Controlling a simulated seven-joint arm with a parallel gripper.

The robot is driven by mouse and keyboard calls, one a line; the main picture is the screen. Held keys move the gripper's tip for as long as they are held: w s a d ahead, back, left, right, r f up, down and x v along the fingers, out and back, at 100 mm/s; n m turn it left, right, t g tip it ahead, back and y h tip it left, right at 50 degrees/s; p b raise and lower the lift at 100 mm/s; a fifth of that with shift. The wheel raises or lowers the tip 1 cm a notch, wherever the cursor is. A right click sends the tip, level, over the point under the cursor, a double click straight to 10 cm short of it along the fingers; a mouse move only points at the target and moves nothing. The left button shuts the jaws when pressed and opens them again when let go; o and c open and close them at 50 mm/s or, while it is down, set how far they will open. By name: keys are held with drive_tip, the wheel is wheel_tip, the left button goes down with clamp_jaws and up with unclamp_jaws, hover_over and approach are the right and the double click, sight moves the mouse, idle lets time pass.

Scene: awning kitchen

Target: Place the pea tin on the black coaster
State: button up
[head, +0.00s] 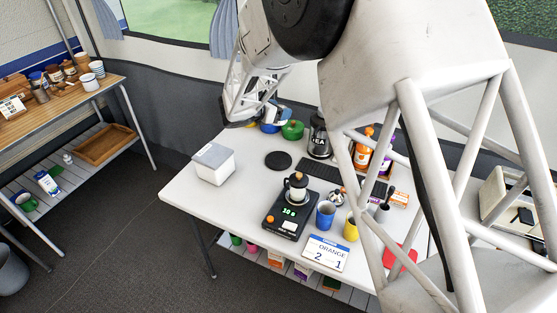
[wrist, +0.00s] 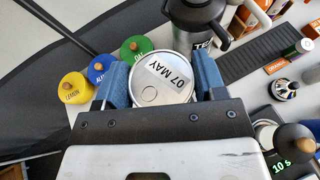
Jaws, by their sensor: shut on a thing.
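My gripper (wrist: 163,80) has blue fingers and is shut on a round tin (wrist: 178,84), seen from above with a silver lid and a "07 MAY" label. Its side is hidden, so its contents name does not show. In the head view my gripper (head: 270,113) is at the back left of the white table, above and behind the black coaster (head: 278,160). The black coaster is a bare flat disc between the white box and the tea canister. It is not visible in the wrist view.
Yellow (wrist: 73,88), blue (wrist: 101,69) and green (wrist: 136,48) lidded pots stand close beside my gripper. A dark tea canister (head: 319,138) stands right of the coaster, a white box (head: 213,165) left. A scale (head: 288,222) is in front.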

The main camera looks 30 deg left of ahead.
hover_over(279, 159)
wheel_tip(279, 159, down, 8)
drive_tip(key=shift+s, duration=0.1)
idle(0.4)
drive_tip(key=shift+f, duration=3)
drive_tip(key=shift+f, duration=1.85)
drive_tip(key=shift+f, duration=0.15)
drive_tip(key=o, duration=1)
